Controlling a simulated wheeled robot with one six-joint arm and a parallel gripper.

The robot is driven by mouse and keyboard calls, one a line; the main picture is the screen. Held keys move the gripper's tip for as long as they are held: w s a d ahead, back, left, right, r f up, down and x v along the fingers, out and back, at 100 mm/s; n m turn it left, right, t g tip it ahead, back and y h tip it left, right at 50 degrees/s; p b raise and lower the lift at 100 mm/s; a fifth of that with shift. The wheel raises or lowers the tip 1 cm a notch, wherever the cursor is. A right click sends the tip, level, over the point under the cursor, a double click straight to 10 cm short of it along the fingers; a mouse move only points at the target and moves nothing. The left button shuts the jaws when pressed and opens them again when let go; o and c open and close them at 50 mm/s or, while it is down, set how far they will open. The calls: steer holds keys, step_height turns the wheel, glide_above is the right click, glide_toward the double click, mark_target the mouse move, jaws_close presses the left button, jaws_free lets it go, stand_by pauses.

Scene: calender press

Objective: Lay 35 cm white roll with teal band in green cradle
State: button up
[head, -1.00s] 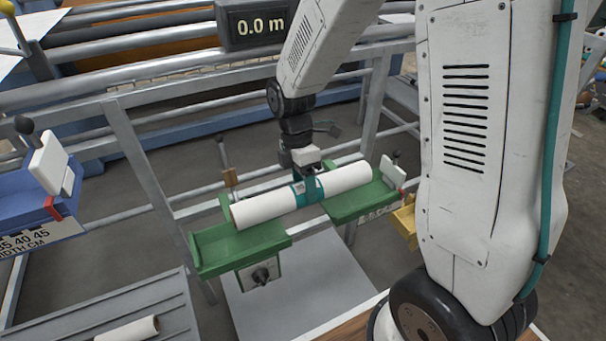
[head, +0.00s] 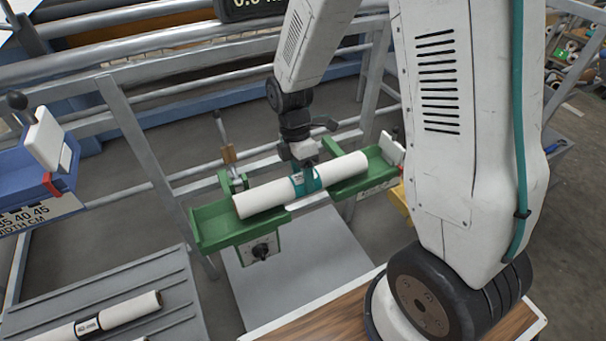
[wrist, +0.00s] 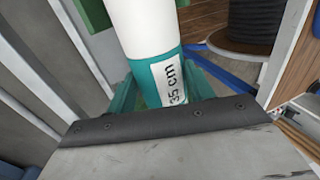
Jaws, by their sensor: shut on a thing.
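The white roll (head: 262,197) has a teal band (head: 297,185) around its middle. In the wrist view the band (wrist: 150,80) carries a label reading 35 cm. My gripper (head: 307,178) is shut on the roll at the band, from above. The green cradle has a left tray (head: 212,228) and a right tray (head: 352,187) with a gap between. The roll spans the gap, its left end over the left tray and its right end over the right tray. I cannot tell whether it touches them.
A blue cradle (head: 22,188) marked with widths stands at the left. A white roll with a black label (head: 128,309) lies on a grey ribbed rack (head: 60,318) at lower left. Metal rails run behind.

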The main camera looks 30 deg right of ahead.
steer(key=shift+f, duration=0.4)
steer(key=o, duration=1.4)
steer(key=v, duration=0.7)
steer(key=shift+w+r, duration=0.2)
steer(key=shift+r, duration=0.1)
